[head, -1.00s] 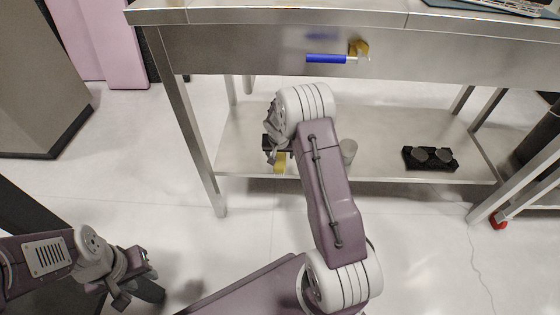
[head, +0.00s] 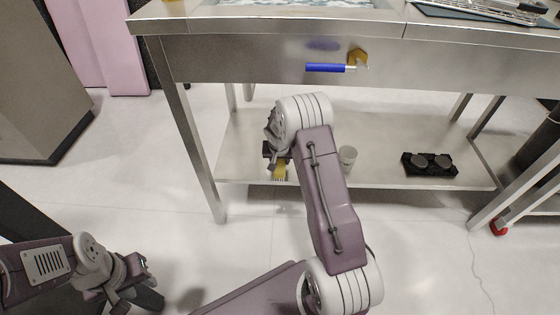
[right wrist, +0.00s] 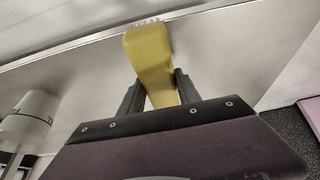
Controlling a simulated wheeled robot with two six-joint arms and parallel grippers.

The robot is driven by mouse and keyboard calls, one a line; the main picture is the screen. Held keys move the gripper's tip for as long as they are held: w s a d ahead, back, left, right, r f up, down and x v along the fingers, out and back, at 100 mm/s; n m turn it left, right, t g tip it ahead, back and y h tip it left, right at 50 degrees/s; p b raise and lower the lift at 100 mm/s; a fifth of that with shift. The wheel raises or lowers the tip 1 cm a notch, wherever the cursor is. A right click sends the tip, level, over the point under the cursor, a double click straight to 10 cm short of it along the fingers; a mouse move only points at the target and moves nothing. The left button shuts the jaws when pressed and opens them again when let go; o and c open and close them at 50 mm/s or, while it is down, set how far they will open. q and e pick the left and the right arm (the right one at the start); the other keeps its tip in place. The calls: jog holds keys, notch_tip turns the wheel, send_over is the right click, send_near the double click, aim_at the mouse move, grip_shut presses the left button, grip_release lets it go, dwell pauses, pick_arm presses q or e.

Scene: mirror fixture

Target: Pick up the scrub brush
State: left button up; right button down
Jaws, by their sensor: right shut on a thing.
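The scrub brush (head: 279,172) is yellow with pale bristles at its end, and it shows below my right wrist in the head view. In the right wrist view the brush (right wrist: 150,62) sits between the two dark fingers of my right gripper (right wrist: 158,92), which is shut on it. The bristles point away from the gripper. In the head view the right gripper (head: 277,158) is over the front left part of the lower shelf, partly hidden by my own wrist. My left gripper (head: 138,290) is at the lower left over the floor, far from the brush; its jaw opening is unclear.
A steel table (head: 230,60) has a lower shelf (head: 385,135). A pale cup (head: 347,157) and a black holder with round pieces (head: 430,164) stand on the shelf. Table legs flank the shelf.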

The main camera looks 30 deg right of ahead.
notch_tip(320, 180, up, 4)
jog(key=p, duration=0.2)
jog(key=shift+f+p, duration=0.2)
jog(key=shift+p, duration=0.1)
jog(key=s+a+b, duration=0.4)
jog(key=s, duration=0.3)
jog(key=s+a+b, duration=0.4)
jog(key=s+a, duration=0.1)
jog(key=s, duration=0.3)
jog(key=shift+s+a+f, duration=0.2)
jog(key=shift+a+f, duration=0.05)
jog(key=shift+f, duration=0.2)
